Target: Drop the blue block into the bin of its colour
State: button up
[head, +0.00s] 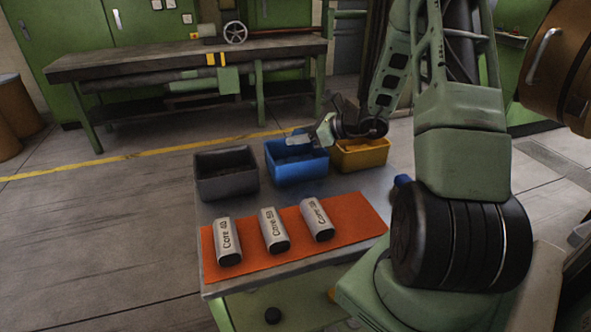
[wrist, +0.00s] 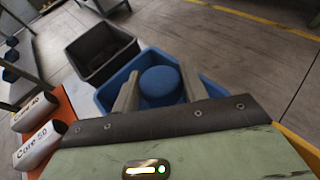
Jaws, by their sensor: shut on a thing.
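The blue block (wrist: 162,86) shows in the wrist view as a rounded blue piece between the two fingers of my gripper (wrist: 159,92). My gripper is shut on it. In the head view my gripper (head: 300,138) is over the blue bin (head: 297,172), at its back part. In the wrist view the blue bin (wrist: 108,97) lies behind and below the held block, its walls showing on both sides. The block's underside and its exact height over the bin are hidden.
A grey bin (head: 226,185) stands left of the blue bin and a yellow bin (head: 361,157) right. Several labelled grey cores, including one (head: 273,230), lie on an orange mat (head: 348,205) in front. A small blue object (head: 402,181) is partly hidden by my arm.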

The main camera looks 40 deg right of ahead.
jog(key=shift+f, duration=0.6)
jog(key=o, duration=1.1)
jog(key=shift+c, duration=0.2)
jog(key=shift+s+d+r, duration=0.1)
jog(key=b+v, duration=0.1)
jog(key=v, duration=1.6)
jog(key=shift+s, duration=0.15)
